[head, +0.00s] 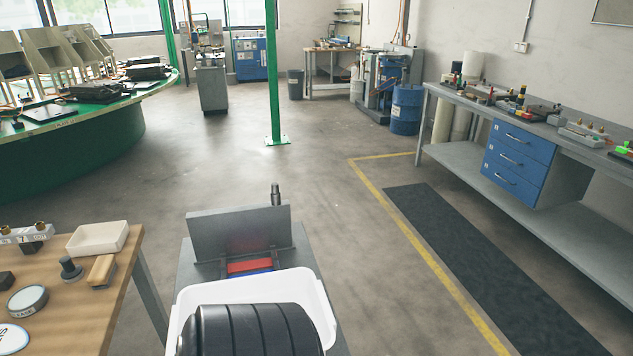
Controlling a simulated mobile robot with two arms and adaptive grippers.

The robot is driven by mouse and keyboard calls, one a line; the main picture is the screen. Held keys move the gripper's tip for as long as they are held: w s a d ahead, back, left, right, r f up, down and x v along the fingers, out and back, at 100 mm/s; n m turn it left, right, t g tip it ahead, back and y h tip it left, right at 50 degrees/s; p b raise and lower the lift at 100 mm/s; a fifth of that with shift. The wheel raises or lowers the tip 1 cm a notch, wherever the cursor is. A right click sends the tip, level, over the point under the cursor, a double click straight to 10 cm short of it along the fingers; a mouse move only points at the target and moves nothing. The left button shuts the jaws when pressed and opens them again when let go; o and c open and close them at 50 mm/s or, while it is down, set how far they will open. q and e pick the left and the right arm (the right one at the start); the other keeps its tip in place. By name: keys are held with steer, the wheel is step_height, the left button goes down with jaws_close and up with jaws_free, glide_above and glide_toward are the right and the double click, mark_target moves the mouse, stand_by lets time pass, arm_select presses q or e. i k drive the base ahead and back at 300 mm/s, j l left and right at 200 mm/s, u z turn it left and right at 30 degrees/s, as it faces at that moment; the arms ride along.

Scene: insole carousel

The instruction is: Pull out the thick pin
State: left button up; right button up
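Neither of my grippers shows in the head view. A dark upright pin-like post (275,195) stands at the top edge of an upright grey plate (240,232), straight ahead and near. Its lower part is hidden behind the plate. A white block (27,238) with brass-coloured pegs sits on the wooden table at the left edge. A similar pale block with brass-coloured pegs (602,127) is on the right bench. I cannot tell which of these, if any, is the thick pin.
A white bin (318,302) holding a black ribbed object (255,330) stands nearest. The wooden table (95,310) is at left, the round green carousel (90,155) behind it. A grey workbench (450,150) runs along the right. A green post (273,80) stands mid-floor; surrounding floor is clear.

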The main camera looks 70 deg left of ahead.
mark_target(274, 186)
steer(key=i+u, duration=0.55)
steer(key=u, duration=0.15)
steer(key=i+l+u, duration=0.35)
steer(key=i+u, duration=0.1)
steer(key=u, duration=0.35)
steer(key=i+u, duration=0.1)
steer(key=u, duration=0.35)
steer(key=i+u, duration=0.15)
steer(key=u, duration=0.3)
steer(key=l+u, duration=0.15)
steer(key=u, duration=0.3)
steer(key=i+l+u, duration=0.15)
steer(key=u, duration=0.3)
steer(key=i+l+u, duration=0.15)
steer(key=u, duration=0.25)
steer(key=i+l+u, duration=0.15)
steer(key=u, duration=0.25)
steer(key=l+u, duration=0.35)
steer(key=i+l+u, duration=0.1)
steer(key=l+u, duration=0.3)
steer(key=j, duration=0.1)
